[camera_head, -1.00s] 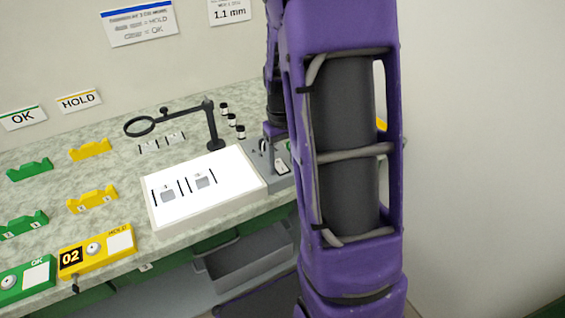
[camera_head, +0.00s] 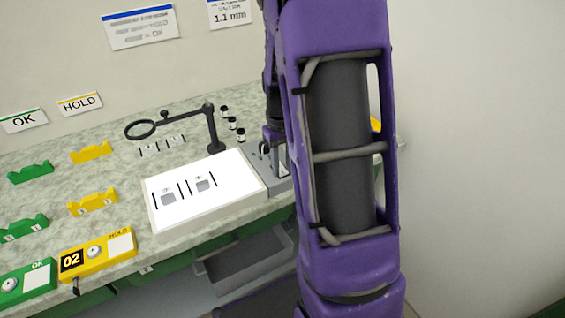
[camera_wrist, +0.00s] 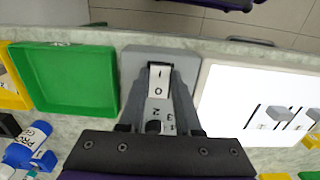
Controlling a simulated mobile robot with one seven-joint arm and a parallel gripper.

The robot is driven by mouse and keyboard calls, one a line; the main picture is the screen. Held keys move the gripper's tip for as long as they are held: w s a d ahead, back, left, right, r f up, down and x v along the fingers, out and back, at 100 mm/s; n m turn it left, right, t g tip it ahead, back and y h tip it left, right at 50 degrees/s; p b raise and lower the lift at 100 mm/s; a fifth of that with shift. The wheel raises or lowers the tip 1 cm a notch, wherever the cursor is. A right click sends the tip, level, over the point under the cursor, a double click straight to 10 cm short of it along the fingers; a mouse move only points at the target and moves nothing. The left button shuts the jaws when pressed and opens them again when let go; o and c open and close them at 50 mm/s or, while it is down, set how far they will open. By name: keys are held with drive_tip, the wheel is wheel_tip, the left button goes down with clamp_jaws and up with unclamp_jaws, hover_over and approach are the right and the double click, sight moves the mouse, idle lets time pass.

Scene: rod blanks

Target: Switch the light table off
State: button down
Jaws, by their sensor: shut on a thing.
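The light table (camera_head: 205,190) is a white slab on the bench, its top bright white with several dark rods and small grey pieces on it. It also shows at the right in the wrist view (camera_wrist: 265,100). Beside it is a grey control box (camera_wrist: 132,62) with a white rocker switch (camera_wrist: 158,78) marked I and O. Other number marks show lower down between my fingers. My gripper (camera_wrist: 160,84) is over the box, its fingers on both sides of the rocker and shut on it. In the head view my arm hides much of the box.
A magnifier on a stand (camera_head: 211,130) and small dark bottles (camera_head: 232,122) stand behind the light table. Green and yellow holders and an open drawer (camera_head: 250,262) are also near.

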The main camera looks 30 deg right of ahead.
drive_tip(key=shift+w+r+g+p, duration=0.2)
drive_tip(key=shift+r+g+p, duration=0.3)
drive_tip(key=shift+p, duration=0.6)
drive_tip(key=shift+w+f+g+p, duration=0.2)
drive_tip(key=shift+f+g+p, duration=0.1)
drive_tip(key=shift+g+p, duration=0.65)
drive_tip(key=c, duration=0.6)
unclamp_jaws()
drive_tip(key=p+v, duration=0.1)
drive_tip(key=v, duration=1.6)
drive_tip(key=shift+r+p, duration=0.2)
drive_tip(key=shift+p, duration=0.15)
drive_tip(key=shift+a, duration=0.1)
